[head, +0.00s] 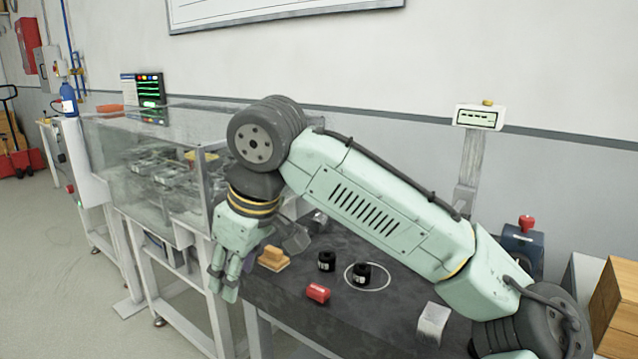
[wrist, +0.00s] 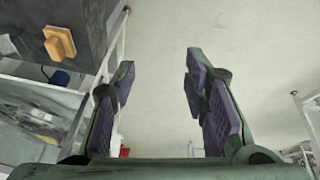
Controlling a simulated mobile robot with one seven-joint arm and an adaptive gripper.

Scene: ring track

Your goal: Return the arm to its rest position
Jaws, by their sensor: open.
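My arm reaches from the lower right across the dark table (head: 345,308) in the head view, bent at the elbow, with its end pointing down. My gripper (head: 222,285) hangs off the table's left front edge, over the gap near the glass-walled machine. In the wrist view, my gripper (wrist: 160,95) is open, its two purple-padded fingers apart with nothing between them. Pale floor shows between and beyond the fingers.
On the table are an orange-tan block (head: 272,258), two black cylinders (head: 326,261), one in a white ring (head: 384,283), a red cylinder (head: 318,292) and a pale block (head: 433,322). A glass-walled machine (head: 120,165) stands left. Wooden boxes (head: 615,305) stand right.

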